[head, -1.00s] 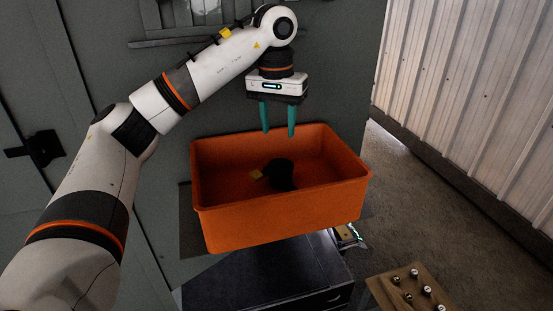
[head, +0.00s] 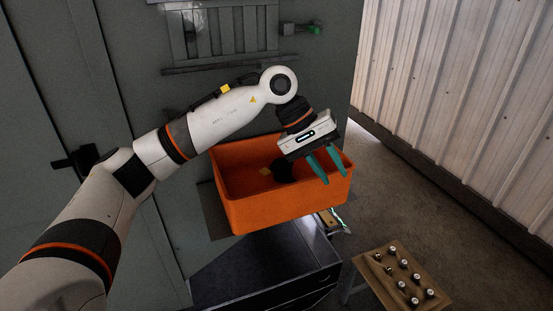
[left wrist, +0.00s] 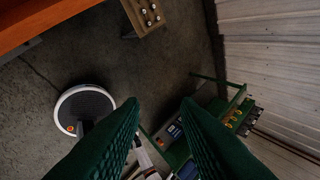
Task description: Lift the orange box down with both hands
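The orange box (head: 285,213) is an open-topped bin in the middle of the head view, on a shelf-like surface against the grey cabinet. A dark round object with a small yellow part lies inside it. My left gripper (head: 329,174) is above the box's right part in that view, its two green fingers spread and empty, tilted down to the right. In the left wrist view the fingers (left wrist: 160,110) are apart with nothing between them, and an orange edge (left wrist: 40,22) of the box shows at top left. My right gripper is in neither view.
A black cabinet (head: 262,270) stands below the box. A small wooden table (head: 385,262) with several small knobs or fittings is at lower right. A corrugated wall (head: 460,90) bounds the right.

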